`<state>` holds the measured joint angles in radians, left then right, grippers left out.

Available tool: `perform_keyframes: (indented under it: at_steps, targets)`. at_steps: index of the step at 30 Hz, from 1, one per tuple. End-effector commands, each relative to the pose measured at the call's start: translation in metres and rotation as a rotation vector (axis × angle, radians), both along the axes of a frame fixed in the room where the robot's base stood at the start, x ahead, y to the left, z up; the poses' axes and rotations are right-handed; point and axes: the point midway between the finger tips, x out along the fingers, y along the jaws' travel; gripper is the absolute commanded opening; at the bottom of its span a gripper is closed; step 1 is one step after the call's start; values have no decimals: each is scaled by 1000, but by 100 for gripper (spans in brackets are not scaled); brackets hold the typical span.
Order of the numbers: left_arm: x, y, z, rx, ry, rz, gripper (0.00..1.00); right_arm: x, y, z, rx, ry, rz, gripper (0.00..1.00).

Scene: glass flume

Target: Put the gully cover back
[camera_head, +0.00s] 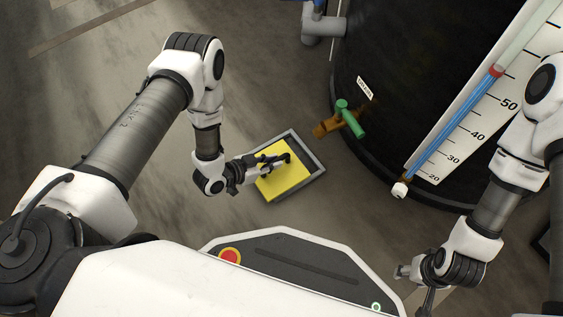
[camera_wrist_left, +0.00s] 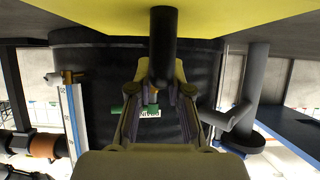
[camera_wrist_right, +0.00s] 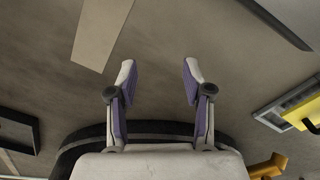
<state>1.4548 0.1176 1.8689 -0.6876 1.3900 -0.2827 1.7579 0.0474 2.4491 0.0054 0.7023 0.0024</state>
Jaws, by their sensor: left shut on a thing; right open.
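The gully cover (camera_head: 283,180) is a yellow square plate with a dark bar handle. My left gripper (camera_head: 272,163) is shut on that handle; in the left wrist view the dark handle (camera_wrist_left: 163,45) stands between the fingers, with the yellow plate (camera_wrist_left: 100,15) across the top. The grey square gully frame (camera_head: 318,166) lies on the floor. The cover overlaps it, shifted to its lower left, leaving a dark strip of opening along the upper right. How high the cover is above the frame is unclear. My right gripper (camera_wrist_right: 158,75) is open and empty, away from the gully.
A large black tank (camera_head: 420,60) stands at the upper right. Its orange tap (camera_head: 326,128) with a green handle (camera_head: 350,118) projects close to the frame. A level gauge (camera_head: 465,105) runs up the tank. A grey pipe (camera_head: 322,28) is behind. The floor to the left is clear.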

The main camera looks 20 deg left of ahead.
Motion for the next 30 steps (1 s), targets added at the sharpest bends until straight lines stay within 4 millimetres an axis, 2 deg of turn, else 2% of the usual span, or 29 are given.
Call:
perform_keyframes:
  at_steps: [1, 3, 6, 8, 14, 24, 25, 26, 27, 30]
  targets:
    - [16, -5, -9, -1, -8, -4, 0, 3, 0, -18, -1, -7, 3, 50]
    - [32, -9, -9, 0, -6, -1, 0, 6, 0, -27, -3, -17, 9, 50]
    - [46, -13, -7, 0, -3, -1, 0, 9, -1, -32, -5, -26, 14, 50]
    - [49, -14, -10, 0, -1, 0, 0, 11, -1, -36, -6, -30, 15, 50]
    - [48, -14, -42, 0, 0, 1, 0, 20, -1, -69, -10, -56, 27, 50]
    - [48, -14, -41, 0, 0, 1, 0, 22, -1, -65, -10, -60, 30, 50]
    - [47, -14, -41, 0, 3, 1, 28, 22, -1, -65, -10, -60, 30, 50]
    - [47, -14, -41, 0, 3, 1, 39, 22, -1, -65, -10, -60, 30, 50]
    - [48, -14, -41, 0, 3, 1, 43, 22, -1, -65, -10, -60, 30, 50]
    - [48, -14, -41, 0, 1, 0, 43, 22, -1, -65, -10, -59, 30, 50]
